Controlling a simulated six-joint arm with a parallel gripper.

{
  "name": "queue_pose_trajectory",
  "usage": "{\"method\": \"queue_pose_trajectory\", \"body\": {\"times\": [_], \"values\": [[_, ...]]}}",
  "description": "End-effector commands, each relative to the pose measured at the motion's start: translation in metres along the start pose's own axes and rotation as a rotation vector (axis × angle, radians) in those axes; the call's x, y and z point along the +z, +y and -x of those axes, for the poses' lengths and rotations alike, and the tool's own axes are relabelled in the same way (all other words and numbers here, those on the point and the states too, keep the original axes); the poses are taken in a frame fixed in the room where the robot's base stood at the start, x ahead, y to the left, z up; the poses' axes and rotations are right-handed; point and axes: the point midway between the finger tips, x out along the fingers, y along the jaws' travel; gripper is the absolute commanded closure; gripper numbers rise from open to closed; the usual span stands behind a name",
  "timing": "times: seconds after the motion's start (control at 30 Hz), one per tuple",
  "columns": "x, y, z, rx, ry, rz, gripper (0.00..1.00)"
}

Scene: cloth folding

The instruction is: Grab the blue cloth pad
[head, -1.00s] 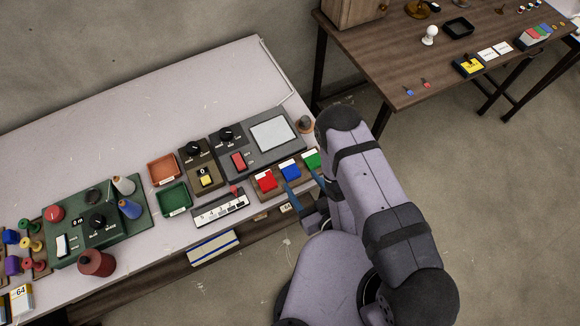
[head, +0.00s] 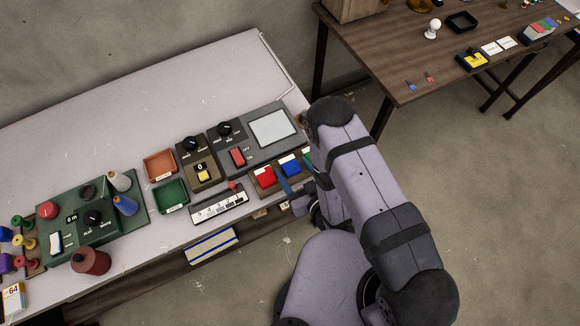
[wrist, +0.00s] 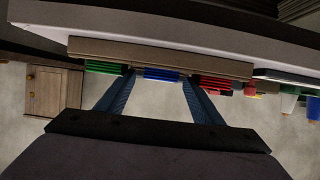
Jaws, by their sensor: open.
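In the wrist view, the blue pad (wrist: 161,74) shows between the two fingers, with the green pad (wrist: 105,67) left and the red pad (wrist: 213,84) right. My gripper (wrist: 159,80) is open, its blue fingertips on either side of the blue pad. I cannot tell whether they touch it. In the head view, the arm and fingers hide most of the green pad.
A grey panel with a screen (head: 273,128) stands behind the holder. A white numbered strip (head: 219,206) and a green tray (head: 171,196) are to the left. A dark wooden table (head: 400,80) stands at the back right. Open floor lies in front of the white table.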

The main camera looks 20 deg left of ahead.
Motion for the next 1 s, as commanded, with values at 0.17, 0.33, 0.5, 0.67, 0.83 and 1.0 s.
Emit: {"method": "queue_pose_trajectory", "body": {"times": [0.17, 0.33, 0.5, 0.67, 0.83, 1.0], "values": [[-0.0005, 0.0000, -0.0087, 0.000, 0.000, 0.000, 0.39], [-0.0008, 0.0000, -0.0085, 0.000, 0.000, 0.000, 0.39], [-0.0006, 0.0001, -0.0083, 0.000, -0.001, 0.000, 0.75], [-0.0005, 0.0001, -0.0082, 0.000, -0.001, 0.000, 0.83], [-0.0007, 0.0001, -0.0081, 0.000, -0.001, 0.000, 0.83], [-0.0038, 0.0001, -0.0071, 0.000, 0.000, 0.000, 0.83]]}}
